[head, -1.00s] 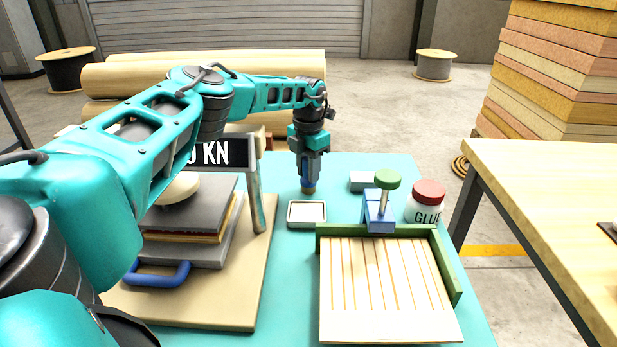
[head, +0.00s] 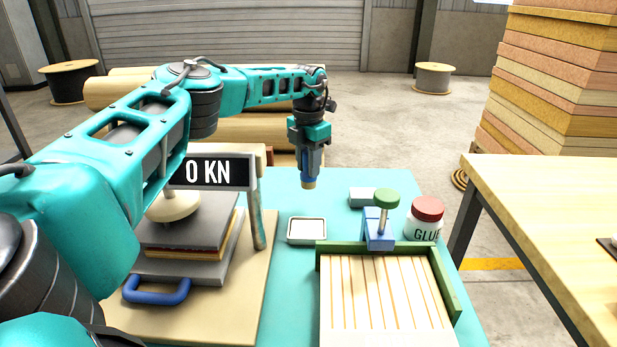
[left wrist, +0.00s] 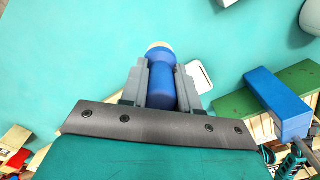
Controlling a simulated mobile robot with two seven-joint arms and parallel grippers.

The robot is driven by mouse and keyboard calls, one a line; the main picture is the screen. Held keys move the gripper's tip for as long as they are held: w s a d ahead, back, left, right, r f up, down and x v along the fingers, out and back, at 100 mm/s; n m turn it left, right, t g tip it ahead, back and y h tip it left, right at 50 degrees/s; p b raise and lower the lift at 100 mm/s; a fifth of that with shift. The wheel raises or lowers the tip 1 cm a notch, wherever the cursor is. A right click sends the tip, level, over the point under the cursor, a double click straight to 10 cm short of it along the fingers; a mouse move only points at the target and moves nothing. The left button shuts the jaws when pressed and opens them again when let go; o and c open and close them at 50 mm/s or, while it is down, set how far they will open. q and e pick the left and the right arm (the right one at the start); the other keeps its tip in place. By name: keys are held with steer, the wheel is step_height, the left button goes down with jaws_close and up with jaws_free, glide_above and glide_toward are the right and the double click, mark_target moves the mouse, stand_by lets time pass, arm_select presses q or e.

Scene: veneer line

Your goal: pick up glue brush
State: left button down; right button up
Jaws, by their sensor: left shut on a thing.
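The glue brush has a blue handle and a pale tip. In the left wrist view the brush (left wrist: 161,82) sits between the two grey fingers of my left gripper (left wrist: 161,78). In the head view my left gripper (head: 310,166) is shut on the brush and points down. The pale lower end of the brush (head: 308,184) shows below the fingers, above the back of the teal table and behind the small white tray (head: 306,230). The upper handle is hidden by the gripper. My right gripper is not in view.
A glue jar (head: 426,218) with a red lid stands to the right. A blue clamp (head: 378,238) with a green knob sits on the green-edged frame (head: 318,262) holding wood strips. The press (head: 187,268) stands at left. The teal table (head: 345,185) has free room at the back.

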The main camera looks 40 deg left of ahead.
arm_select(q)
step_height(320, 180, up, 14)
steer(key=p, duration=0.1)
steer(key=shift+p, duration=0.3)
steer(key=shift+f, duration=0.15)
